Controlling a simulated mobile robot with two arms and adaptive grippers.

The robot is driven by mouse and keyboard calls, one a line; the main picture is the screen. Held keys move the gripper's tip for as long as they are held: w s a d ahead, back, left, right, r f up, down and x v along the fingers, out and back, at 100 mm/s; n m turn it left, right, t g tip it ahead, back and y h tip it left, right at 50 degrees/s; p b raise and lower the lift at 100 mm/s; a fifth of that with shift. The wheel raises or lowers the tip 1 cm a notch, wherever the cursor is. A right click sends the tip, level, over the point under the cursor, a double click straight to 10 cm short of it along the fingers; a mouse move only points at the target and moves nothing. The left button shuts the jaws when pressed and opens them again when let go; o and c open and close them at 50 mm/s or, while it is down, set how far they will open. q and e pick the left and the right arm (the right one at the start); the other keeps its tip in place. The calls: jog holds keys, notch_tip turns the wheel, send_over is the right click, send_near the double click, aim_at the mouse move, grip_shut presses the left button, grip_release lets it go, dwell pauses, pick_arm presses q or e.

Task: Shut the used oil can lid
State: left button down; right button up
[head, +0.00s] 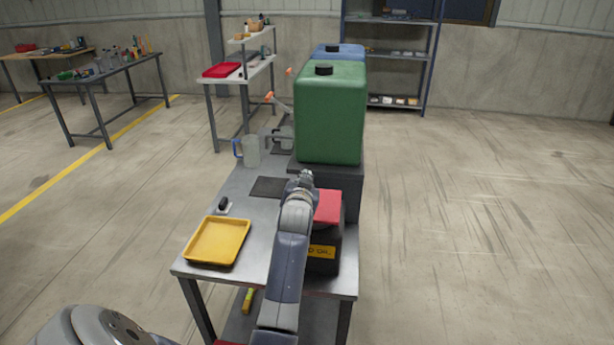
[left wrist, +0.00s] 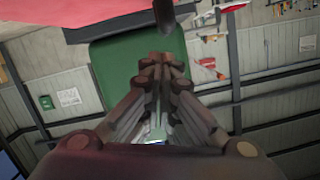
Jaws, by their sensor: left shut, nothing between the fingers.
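The used oil can (head: 325,262) is a dark box with a yellow label, on the front right of the metal bench. Its red lid (head: 329,208) shows on top, partly hidden by my left arm; I cannot tell its exact angle. My left gripper (head: 306,176) is shut and empty, just past the lid's far left corner in the head view. In the left wrist view the shut fingers (left wrist: 160,62) point toward a green container, and a red surface, likely the lid (left wrist: 70,10), fills the top left close by. My right gripper is not in view.
A green container (head: 331,115) stands on a dark stand behind the can, with a blue one (head: 338,51) beyond. A yellow tray (head: 217,241), a small dark object (head: 223,203) and a clear jug (head: 248,151) are on the bench (head: 258,209). The floor to the right is clear.

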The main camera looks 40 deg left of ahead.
pick_arm(q)
jog(key=shift+s+a+f, duration=0.2)
jog(key=shift+s+f, duration=0.05)
jog(key=shift+f, duration=0.1)
jog(key=shift+a+f, duration=0.2)
jog(key=shift+f, duration=0.1)
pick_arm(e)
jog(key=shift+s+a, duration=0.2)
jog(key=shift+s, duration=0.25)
pick_arm(q)
jog(key=shift+r, duration=0.1)
